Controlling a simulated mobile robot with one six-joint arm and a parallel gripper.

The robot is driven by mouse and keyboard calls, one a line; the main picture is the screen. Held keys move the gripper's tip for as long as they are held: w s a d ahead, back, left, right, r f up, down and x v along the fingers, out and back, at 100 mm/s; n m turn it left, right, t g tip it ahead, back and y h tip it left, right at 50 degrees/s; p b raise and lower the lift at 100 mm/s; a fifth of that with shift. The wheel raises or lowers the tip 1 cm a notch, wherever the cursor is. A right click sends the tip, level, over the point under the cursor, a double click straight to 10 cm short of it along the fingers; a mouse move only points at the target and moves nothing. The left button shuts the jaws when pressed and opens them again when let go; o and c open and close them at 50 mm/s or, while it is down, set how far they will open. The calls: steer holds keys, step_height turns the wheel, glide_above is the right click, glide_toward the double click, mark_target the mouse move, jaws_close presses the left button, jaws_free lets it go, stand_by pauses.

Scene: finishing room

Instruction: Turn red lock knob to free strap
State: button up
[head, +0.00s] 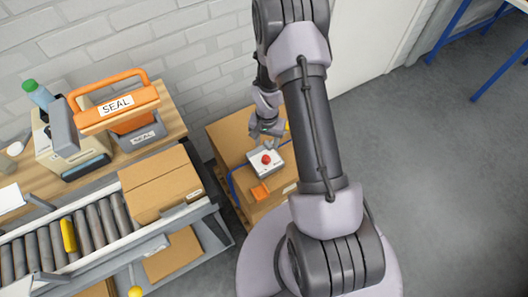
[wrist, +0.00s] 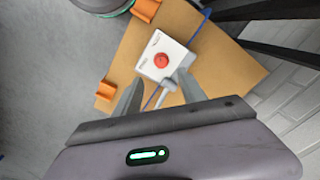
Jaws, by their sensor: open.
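The red lock knob (head: 266,159) sits on top of a small white box (head: 273,170) on a cardboard carton (head: 232,142). In the wrist view the red knob (wrist: 162,61) and the white box (wrist: 152,73) are just beyond my fingertips. A blue strap (head: 232,184) runs along the carton beside the white box; a short piece of the blue strap (wrist: 153,97) shows between my fingers. My gripper (head: 267,132) is open and empty behind the knob in the head view. In the wrist view my gripper (wrist: 159,84) has its fingers apart, not around the knob.
An orange piece (head: 260,191) lies at the carton's front edge. Left stand a roller conveyor (head: 93,226) with another carton (head: 162,183), and a bench with an orange SEAL tool (head: 117,103). A brick wall (head: 190,50) is behind.

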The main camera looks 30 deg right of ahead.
mark_target(266, 157)
step_height(266, 157, down, 11)
steer(key=b, duration=0.2)
steer(key=shift+w+r+b, duration=0.1)
steer(key=shift+w+b, duration=0.05)
steer(key=shift+b, duration=0.2)
jaws_close()
